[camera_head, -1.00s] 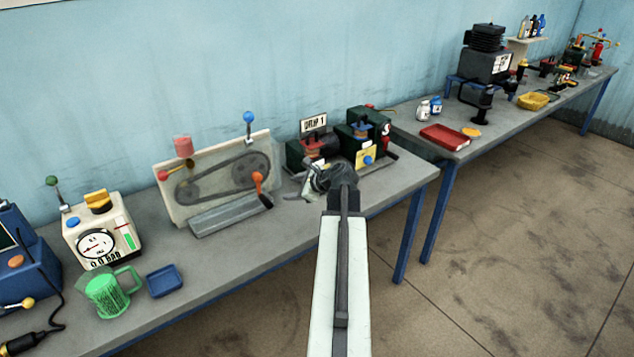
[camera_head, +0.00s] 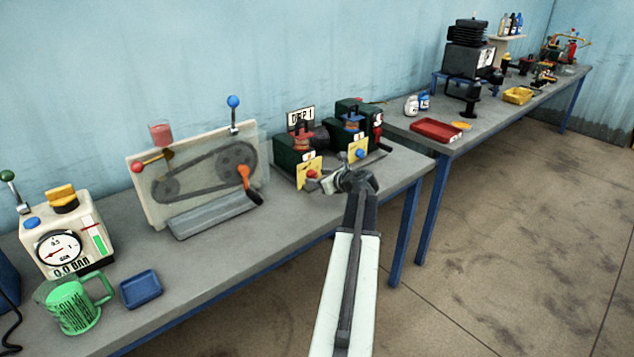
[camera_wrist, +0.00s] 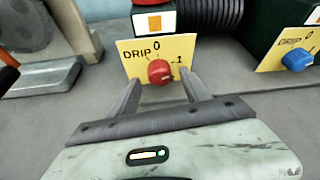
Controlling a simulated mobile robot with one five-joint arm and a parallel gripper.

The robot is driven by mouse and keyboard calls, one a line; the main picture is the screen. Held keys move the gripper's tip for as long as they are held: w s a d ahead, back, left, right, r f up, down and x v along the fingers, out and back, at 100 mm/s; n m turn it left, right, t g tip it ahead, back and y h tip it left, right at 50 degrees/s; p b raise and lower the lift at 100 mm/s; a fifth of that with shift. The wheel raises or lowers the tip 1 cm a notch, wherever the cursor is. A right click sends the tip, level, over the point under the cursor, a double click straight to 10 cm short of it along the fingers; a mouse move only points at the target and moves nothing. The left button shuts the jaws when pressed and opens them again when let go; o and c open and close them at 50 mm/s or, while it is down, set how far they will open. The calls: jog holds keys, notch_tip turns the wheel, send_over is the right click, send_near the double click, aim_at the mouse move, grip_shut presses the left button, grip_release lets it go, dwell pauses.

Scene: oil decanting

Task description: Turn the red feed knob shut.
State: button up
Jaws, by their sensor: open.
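The red knob (camera_wrist: 160,71) sits on a yellow plate (camera_wrist: 130,47) marked DRIP, 0 and 1, in the middle of the wrist view. In the head view the red knob (camera_head: 312,175) shows at the front of the left dark green unit (camera_head: 288,152). My gripper (camera_wrist: 161,88) is open and empty, with one finger to each side just in front of the knob. I see no clear contact. The exact way the knob points is hard to read. In the head view my gripper (camera_head: 328,182) is just right of the knob.
A second yellow plate with a blue knob (camera_wrist: 298,60) is close on the right. A belt-drive panel (camera_head: 150,205) with an orange crank (camera_head: 244,178) stands left. A gauge box (camera_head: 88,225), green mug (camera_head: 75,308) and blue tray (camera_head: 141,289) are further left.

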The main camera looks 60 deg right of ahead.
jog(key=shift+x, duration=0.85)
jog(key=shift+s, duration=0.1)
grip_shut()
jog(key=shift+a+f+n+h+b, duration=0.25)
jog(key=shift+n+h+b, duration=0.3)
jog(key=shift+n, duration=0.25)
jog(key=shift+d+r+n+h, duration=0.1)
jog(key=shift+r+n+h, duration=0.1)
jog(key=shift+n+h, duration=0.55)
grip_release()
jog(key=shift+y, duration=0.3)
